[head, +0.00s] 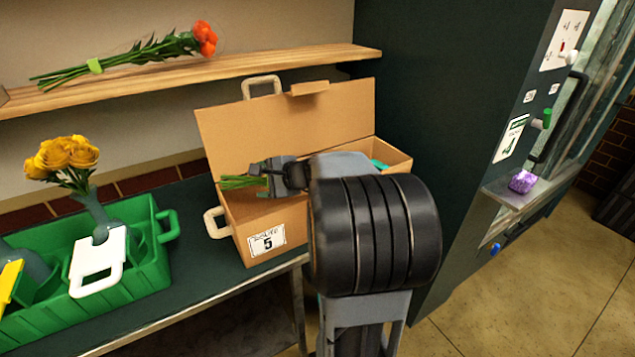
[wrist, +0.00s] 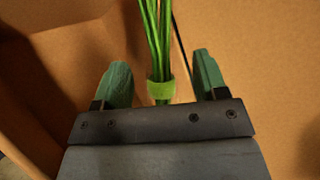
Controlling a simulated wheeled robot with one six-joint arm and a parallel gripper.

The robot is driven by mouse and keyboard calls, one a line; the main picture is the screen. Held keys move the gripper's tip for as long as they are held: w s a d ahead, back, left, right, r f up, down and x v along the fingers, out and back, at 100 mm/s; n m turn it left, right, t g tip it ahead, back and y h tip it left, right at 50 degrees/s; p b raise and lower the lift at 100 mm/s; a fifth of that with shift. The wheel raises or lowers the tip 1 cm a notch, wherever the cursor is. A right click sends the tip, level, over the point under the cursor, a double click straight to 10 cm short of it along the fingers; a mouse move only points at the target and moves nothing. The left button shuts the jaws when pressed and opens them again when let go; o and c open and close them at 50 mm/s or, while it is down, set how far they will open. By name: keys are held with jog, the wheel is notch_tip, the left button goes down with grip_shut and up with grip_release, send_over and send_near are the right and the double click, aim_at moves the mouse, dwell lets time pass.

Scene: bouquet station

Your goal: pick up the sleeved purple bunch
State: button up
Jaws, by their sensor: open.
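A bundle of green stems (head: 238,182) lies in the open cardboard box (head: 225,148), sticking out toward its left side. Its flower heads are hidden, so I cannot see whether it is the purple bunch or whether it is sleeved. In the wrist view the stems (wrist: 158,35) run between my fingers, with a light green band (wrist: 160,90) around them. My gripper (wrist: 160,65) is open, one finger on each side of the stems, with gaps visible. In the head view my gripper (head: 268,172) is over the box, partly hidden by my arm.
The box's raised lid (head: 240,115) stands behind my gripper. A green crate (head: 130,285) with yellow roses (head: 62,157) is at left. An orange-red bouquet (head: 130,57) lies on the wooden shelf (head: 230,70). A small purple object (head: 521,181) sits on a ledge at right.

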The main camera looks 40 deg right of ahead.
aim_at(254, 180)
jog(key=shift+x, duration=1.9)
jog(key=shift+a+r, duration=0.1)
grip_shut()
jog(key=shift+r, duration=0.1)
